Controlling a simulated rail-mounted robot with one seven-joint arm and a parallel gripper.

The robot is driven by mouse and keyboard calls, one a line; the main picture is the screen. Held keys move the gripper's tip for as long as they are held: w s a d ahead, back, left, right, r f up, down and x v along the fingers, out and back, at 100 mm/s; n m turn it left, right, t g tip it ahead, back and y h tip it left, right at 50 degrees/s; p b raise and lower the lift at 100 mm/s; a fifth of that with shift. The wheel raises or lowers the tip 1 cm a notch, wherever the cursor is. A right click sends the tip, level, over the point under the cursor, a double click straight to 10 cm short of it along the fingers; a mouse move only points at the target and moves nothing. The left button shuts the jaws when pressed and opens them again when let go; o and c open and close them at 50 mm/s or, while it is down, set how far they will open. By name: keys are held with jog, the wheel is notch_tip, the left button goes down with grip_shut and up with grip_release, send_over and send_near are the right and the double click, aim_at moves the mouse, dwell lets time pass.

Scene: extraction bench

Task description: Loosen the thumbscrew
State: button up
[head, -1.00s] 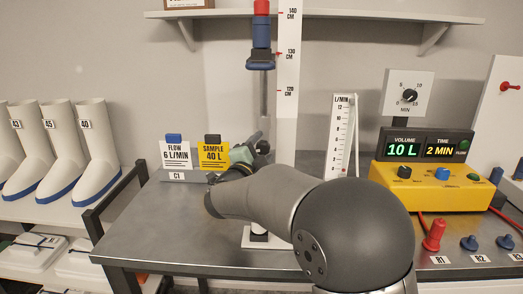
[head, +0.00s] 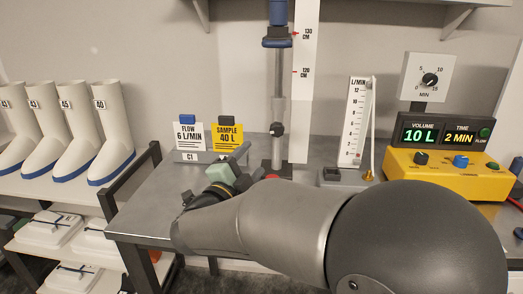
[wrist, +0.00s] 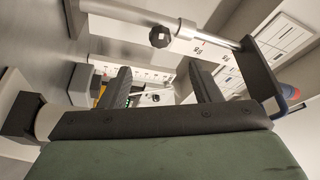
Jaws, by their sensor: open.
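The thumbscrew is a dark faceted knob (head: 277,129) on the lower part of the upright metal pole (head: 278,90), beside the white height scale (head: 306,75). In the wrist view the knob (wrist: 160,37) shows beyond and above the fingertips, near the middle. My gripper (head: 252,162) is below and left of the knob in the head view, apart from it. In the wrist view its two dark fingers (wrist: 161,75) are spread, with nothing held between them. A blue holder (head: 278,39) sits on the pole higher up. My arm hides part of the bench.
Flow and sample cards (head: 228,137) stand on a C1 block left of the pole. A flow gauge (head: 356,120) and a yellow control box (head: 450,177) stand to the right. Boots (head: 112,120) stand on a rack at left. A wall shelf (head: 440,5) is above.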

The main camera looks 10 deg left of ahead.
aim_at(277, 132)
jog(key=shift+v, duration=1.45)
notch_tip(277, 132, up, 7)
jog(key=d+m+g+y+p, duration=0.2)
jog(key=m+g+y, duration=0.15)
jog(key=m, duration=0.85)
jog(key=shift+g+h, duration=0.35)
jog(key=shift+h, duration=0.1)
jog(key=x, duration=1.7)
jog(key=shift+a+r, duration=0.1)
jog(key=c, duration=1)
